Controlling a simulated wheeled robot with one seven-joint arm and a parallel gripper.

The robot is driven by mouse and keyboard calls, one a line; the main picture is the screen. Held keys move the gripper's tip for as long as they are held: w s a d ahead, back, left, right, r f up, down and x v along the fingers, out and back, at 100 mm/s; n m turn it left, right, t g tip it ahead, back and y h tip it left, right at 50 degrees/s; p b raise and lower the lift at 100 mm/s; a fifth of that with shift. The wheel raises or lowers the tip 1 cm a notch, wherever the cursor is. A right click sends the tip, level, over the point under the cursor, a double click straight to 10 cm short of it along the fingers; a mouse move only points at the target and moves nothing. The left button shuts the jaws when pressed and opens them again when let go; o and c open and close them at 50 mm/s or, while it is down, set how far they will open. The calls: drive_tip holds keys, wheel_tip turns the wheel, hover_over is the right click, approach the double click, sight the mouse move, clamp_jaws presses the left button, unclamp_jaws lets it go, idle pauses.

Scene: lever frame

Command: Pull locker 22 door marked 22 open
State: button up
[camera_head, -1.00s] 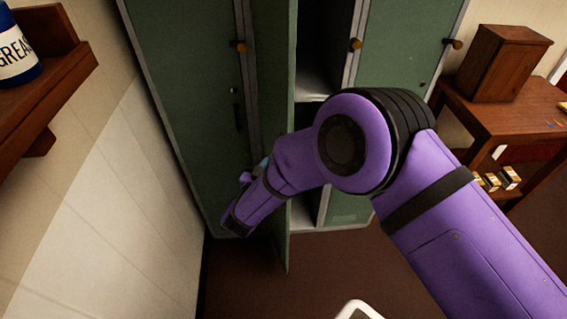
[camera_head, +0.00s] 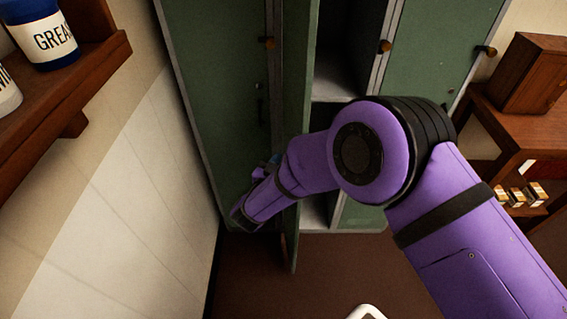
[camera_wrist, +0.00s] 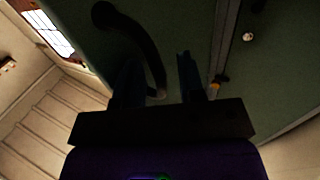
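A closed green locker door (camera_head: 215,90) stands at the left of the head view, with a dark handle low along its right side. No number 22 is legible in either view. In the wrist view a green door (camera_wrist: 85,60) fills the middle, with a dark curved handle (camera_wrist: 148,42). My gripper (camera_wrist: 160,75) is open, and the handle's lower end shows between its two dark fingers. I cannot tell whether they touch it. In the head view my forearm hides most of the gripper low in front of the closed door.
Another green door (camera_head: 294,110) stands swung open just right of my gripper, beside an open compartment (camera_head: 335,75). A further closed locker (camera_head: 430,70) follows. A shelf (camera_head: 90,60) with a grease tin (camera_head: 48,38) juts from the left wall. A wooden table (camera_head: 500,130) is at right.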

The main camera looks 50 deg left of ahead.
drive_tip(key=v, duration=1.1)
drive_tip(key=shift+a, duration=0.15)
drive_tip(key=shift+w, duration=0.15)
